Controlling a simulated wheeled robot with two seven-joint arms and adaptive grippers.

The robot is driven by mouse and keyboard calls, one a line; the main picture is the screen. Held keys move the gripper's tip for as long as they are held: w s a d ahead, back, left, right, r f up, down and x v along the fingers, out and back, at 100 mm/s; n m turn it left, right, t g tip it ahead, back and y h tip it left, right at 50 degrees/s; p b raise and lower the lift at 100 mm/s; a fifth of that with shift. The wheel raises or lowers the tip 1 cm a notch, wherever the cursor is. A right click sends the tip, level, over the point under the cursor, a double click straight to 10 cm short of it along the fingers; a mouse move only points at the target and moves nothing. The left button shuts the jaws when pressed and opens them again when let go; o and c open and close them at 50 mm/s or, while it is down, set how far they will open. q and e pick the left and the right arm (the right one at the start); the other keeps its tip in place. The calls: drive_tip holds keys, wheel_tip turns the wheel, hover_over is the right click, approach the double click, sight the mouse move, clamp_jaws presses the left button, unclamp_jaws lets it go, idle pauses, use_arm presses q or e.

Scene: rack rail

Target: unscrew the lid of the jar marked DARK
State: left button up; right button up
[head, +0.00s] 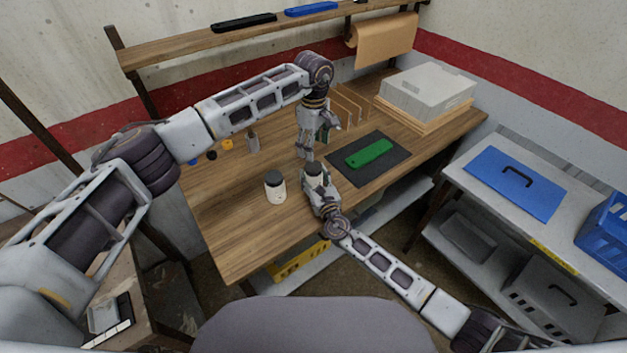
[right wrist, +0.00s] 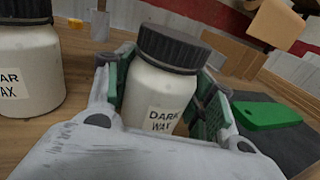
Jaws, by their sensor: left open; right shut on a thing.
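The jar marked DARK WAX (right wrist: 152,100) is a white jar with a ribbed black lid (right wrist: 172,47) on top. It stands between the green-padded fingers of my right gripper (right wrist: 168,95), which is shut on its body. In the head view, my right gripper (head: 315,184) is at the table's near side and covers most of this jar. My left gripper (head: 307,152) is open and points down just above and behind the jar. It is not in the right wrist view, and the gap between its fingers and the lid is hard to judge.
A second white jar (head: 275,190) with a black lid stands to the left; its label is partly cut off in the right wrist view (right wrist: 28,75). A green object (head: 369,153) lies on a dark mat (head: 398,154) to the right. The wooden table (head: 232,215) is clear at front left.

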sight(314, 166)
clamp_jaws()
use_arm(q)
drive_tip(key=shift+s+d+f, duration=0.2)
drive_tip(key=shift+s+f, duration=0.05)
drive_tip(key=shift+f, duration=0.1)
drive_tip(key=m, duration=0.2)
drive_tip(key=shift+w+r+m, duration=0.15)
drive_tip(key=shift+r+m, duration=0.05)
drive_tip(key=shift+m, duration=0.1)
drive_tip(key=m, duration=0.4)
drive_tip(key=shift+r, duration=0.1)
drive_tip(key=m, duration=0.6)
drive_tip(key=shift+w+a+m, duration=0.1)
drive_tip(key=shift+a+m, duration=0.1)
drive_tip(key=shift+m, duration=0.1)
drive_tip(key=shift+f, duration=4)
